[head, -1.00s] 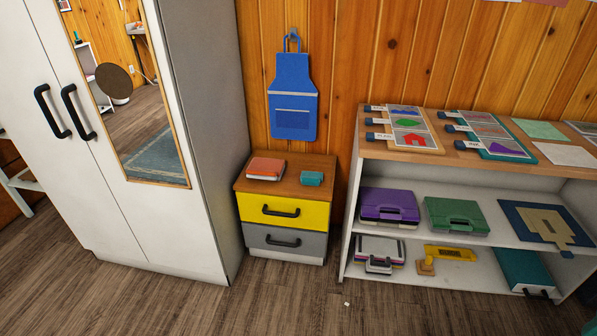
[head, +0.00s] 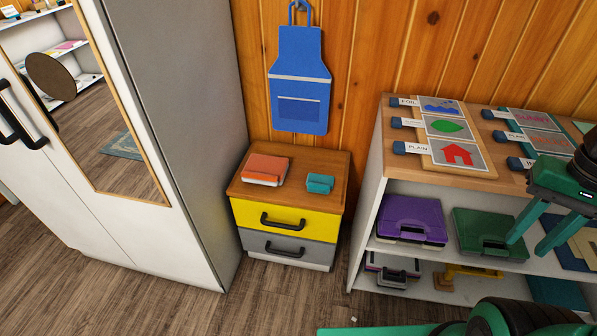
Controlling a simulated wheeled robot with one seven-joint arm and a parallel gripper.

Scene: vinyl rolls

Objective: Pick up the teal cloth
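The teal cloth (head: 320,184) is a small folded block on the wooden top of a low drawer unit (head: 333,163), right of an orange-covered stack (head: 264,170). Nothing covers it. My gripper (head: 528,245) is at the right edge of the head view, in front of the shelf. Its two green fingers point down and left and stand apart, with nothing seen held between them. It is well to the right of the cloth, not touching it.
A white wardrobe (head: 205,130) with a mirror stands close left of the drawer unit. A blue apron (head: 299,85) hangs above. A shelf (head: 372,190) stands right, holding purple (head: 411,217) and green cases (head: 480,230). The floor in front is clear.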

